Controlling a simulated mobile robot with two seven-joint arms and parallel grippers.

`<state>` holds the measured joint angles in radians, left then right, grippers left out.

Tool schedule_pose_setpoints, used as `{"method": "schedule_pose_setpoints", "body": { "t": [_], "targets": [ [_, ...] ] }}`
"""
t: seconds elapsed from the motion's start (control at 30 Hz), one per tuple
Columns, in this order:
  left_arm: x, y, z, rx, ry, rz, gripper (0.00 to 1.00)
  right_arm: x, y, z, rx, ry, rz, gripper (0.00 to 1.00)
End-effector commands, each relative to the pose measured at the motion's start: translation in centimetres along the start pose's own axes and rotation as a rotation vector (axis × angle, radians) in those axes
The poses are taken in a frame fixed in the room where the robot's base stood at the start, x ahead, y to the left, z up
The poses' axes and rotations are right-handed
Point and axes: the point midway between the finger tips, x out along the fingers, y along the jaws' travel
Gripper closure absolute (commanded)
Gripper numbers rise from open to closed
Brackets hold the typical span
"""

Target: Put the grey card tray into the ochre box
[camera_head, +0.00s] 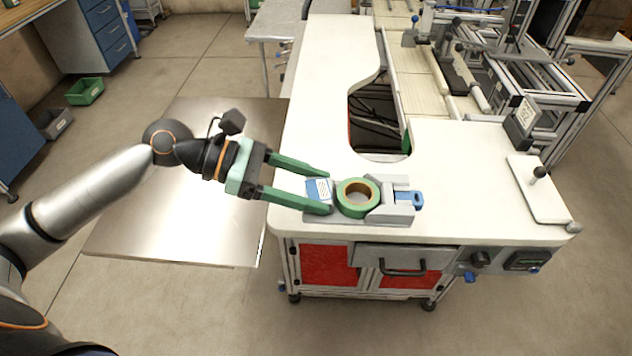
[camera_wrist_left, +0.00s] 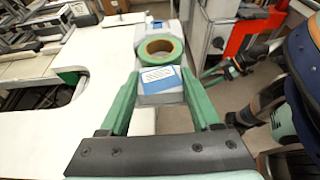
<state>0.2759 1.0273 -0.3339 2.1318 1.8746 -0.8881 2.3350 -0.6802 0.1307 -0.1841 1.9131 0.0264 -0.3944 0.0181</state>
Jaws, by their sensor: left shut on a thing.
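A grey tray with a blue-and-white card (camera_head: 319,191) lies at the near edge of the white bench, beside a green tape roll with a brown core (camera_head: 357,197). The card also shows in the left wrist view (camera_wrist_left: 160,79). My left gripper (camera_head: 327,190) reaches in from the left, level with the bench top. Its green fingers are shut on the grey tray, one on each side of the card end. In the left wrist view the fingers (camera_wrist_left: 160,86) flank the card, with the roll just beyond. No ochre box shows.
A grey block with a blue part (camera_head: 410,199) stands right of the roll. The white bench top (camera_head: 460,170) has a cutout with dark cables (camera_head: 378,122). A white plate with a knob (camera_head: 538,190) lies at right. A green bin (camera_head: 85,91) stands on the floor.

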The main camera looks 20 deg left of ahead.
Motion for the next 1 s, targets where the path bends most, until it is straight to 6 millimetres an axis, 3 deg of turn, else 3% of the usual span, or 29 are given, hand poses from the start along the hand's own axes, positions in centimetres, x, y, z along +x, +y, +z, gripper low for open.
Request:
{"method": "schedule_pose_setpoints", "body": {
  "t": [0.47,0.83,1.0],
  "targets": [
    [-0.1,-0.6,-0.2,-0.021,-0.008,0.04,1.0,0.0,0.0,-0.1,-0.001,0.003,0.0,0.36],
    [-3.4,0.1,-4.5,-0.113,-0.002,0.258,1.0,0.0,0.0,-0.2,-0.001,0.003,0.0,0.36],
    [-4.3,0.3,-5.5,-0.126,-0.003,0.308,1.0,0.0,0.0,-0.2,-0.001,0.004,0.0,0.36]
  ]
}}
